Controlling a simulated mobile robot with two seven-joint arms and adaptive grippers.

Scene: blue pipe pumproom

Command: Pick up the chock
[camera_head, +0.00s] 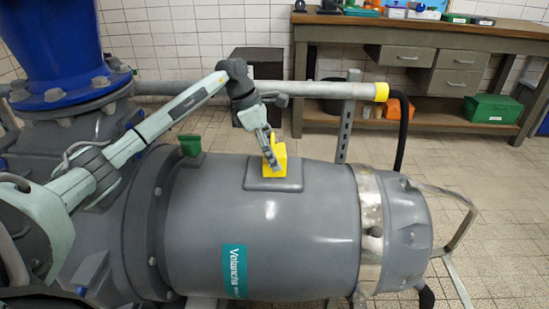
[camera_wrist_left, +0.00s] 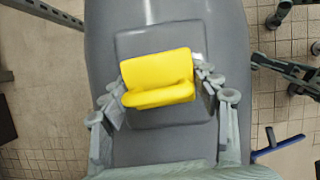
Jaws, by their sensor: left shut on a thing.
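The yellow chock (camera_head: 275,161) is on the raised square pad (camera_head: 273,181) on top of the grey motor housing. My left gripper (camera_head: 271,158) reaches down to it from above and is shut on it. In the left wrist view the chock (camera_wrist_left: 158,72) shows as a yellow block with a step, and the gripper's fingers (camera_wrist_left: 160,92) press on its two sides. The chock appears to rest on the pad; I cannot tell if there is a gap below it. My right gripper is not in view.
The grey motor (camera_head: 300,225) fills the middle, with a green plug (camera_head: 190,145) left of the pad. A workbench (camera_head: 430,32) with a green box (camera_head: 492,108) below stands at back right. The tiled floor at right is mostly clear.

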